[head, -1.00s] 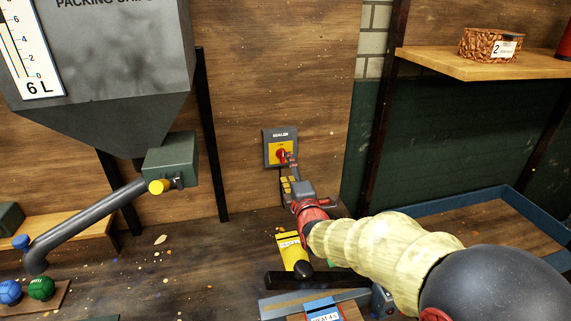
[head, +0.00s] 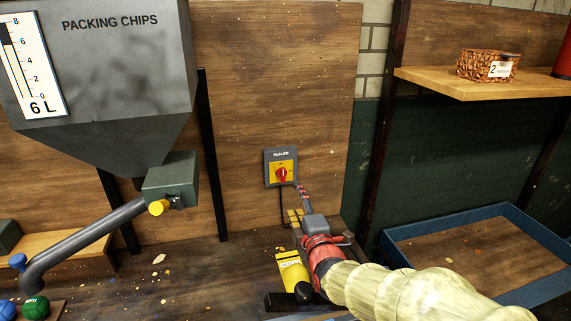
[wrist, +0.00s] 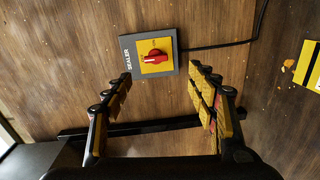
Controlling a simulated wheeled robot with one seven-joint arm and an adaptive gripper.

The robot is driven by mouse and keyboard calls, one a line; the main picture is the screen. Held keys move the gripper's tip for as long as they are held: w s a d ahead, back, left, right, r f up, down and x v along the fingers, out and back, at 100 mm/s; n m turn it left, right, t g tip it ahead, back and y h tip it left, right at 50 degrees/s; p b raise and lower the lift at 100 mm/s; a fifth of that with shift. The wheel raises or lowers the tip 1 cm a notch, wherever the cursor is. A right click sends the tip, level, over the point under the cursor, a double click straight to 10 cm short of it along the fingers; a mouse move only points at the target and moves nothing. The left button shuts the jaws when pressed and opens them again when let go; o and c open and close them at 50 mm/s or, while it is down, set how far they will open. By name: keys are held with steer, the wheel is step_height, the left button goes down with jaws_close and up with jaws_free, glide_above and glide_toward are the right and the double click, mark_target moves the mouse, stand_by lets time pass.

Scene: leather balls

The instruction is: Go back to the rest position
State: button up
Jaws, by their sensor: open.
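My gripper (head: 298,203) is in front of and a little below the sealer switch (head: 266,172), a grey wall plate with a yellow face and a red knob (head: 282,175). In the wrist view, the fingers of my gripper (wrist: 160,75) are spread apart with nothing between them. The sealer switch (wrist: 128,62) shows beyond the fingertips, apart from them, with its red knob (wrist: 155,57) in plain sight. My arm reaches in from the lower right of the head view.
A yellow-topped device (head: 291,267) stands below my gripper. The packing chips hopper (head: 120,80) and its pipe (head: 85,235) are at left. A shelf (head: 480,82) with a basket (head: 487,66) and a blue-rimmed tray (head: 395,258) are at right.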

steer(key=s+d+m+g+h, duration=0.1)
steer(key=s+d+m+g, duration=0.2)
steer(key=s, duration=0.9)
steer(key=s+d+f+m+g+h+p, duration=0.1)
steer(key=s+d+m+g, duration=0.3)
steer(key=s+m, duration=0.6)
steer(key=s+d+f+m+g+h, duration=0.1)
steer(key=s+d+m+g, duration=0.3)
steer(key=s, duration=1)
steer(key=shift+s+d+f+m, duration=0.15)
steer(key=shift+d+f+m, duration=0.1)
steer(key=shift+d+m, duration=0.8)
